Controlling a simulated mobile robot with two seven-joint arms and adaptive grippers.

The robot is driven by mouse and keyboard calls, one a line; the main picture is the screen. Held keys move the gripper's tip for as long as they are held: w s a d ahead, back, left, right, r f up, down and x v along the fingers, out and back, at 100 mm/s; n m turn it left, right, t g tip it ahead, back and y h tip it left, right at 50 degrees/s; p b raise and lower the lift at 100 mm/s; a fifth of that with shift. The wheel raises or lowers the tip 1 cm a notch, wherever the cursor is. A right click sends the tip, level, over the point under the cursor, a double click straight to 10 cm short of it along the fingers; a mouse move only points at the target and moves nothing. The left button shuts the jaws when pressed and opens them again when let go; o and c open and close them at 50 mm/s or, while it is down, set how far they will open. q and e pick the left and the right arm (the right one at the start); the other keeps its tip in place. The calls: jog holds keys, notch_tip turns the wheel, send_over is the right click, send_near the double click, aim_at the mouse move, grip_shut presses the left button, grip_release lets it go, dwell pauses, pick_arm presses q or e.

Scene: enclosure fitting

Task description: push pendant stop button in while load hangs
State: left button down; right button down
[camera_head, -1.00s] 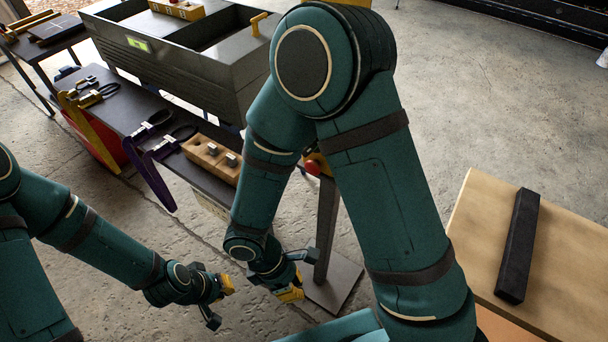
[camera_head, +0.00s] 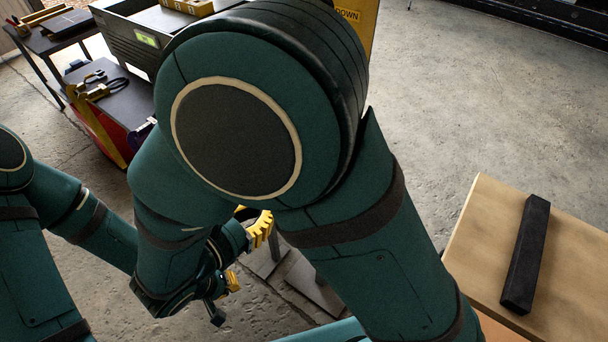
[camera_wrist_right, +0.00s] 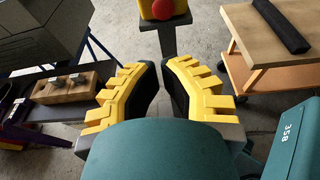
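The red stop button (camera_wrist_right: 163,10) shows at the top of the right wrist view, on a yellow box on a dark post (camera_wrist_right: 167,42). It is ahead of my right gripper (camera_wrist_right: 161,70) and apart from it. The right gripper's yellow fingers with black pads have a gap between them and hold nothing. In the head view my right arm hides the button; the right gripper (camera_head: 262,230) and part of the post's base plate (camera_head: 318,287) show below the arm's elbow. My left gripper (camera_head: 232,282) is low, partly behind the right arm; its opening is unclear. No hanging load is visible.
A wooden table (camera_head: 480,235) with a black bar (camera_head: 527,255) stands at the right. A dark bench (camera_head: 125,100) with tools is at the left, beside a grey enclosure (camera_head: 130,45). A wooden block (camera_wrist_right: 62,87) lies on the bench. A yellow panel (camera_head: 350,15) reads "DOWN".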

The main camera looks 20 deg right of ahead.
jog(key=r+b+x, duration=0.1)
jog(key=b+x, duration=0.1)
jog(key=x, duration=1.2)
jog(key=shift+w+d, duration=0.1)
jog(key=shift+d, duration=0.05)
jog(key=shift+w+d, duration=0.6)
jog(key=shift+d, duration=0.15)
jog(key=shift+r, duration=0.1)
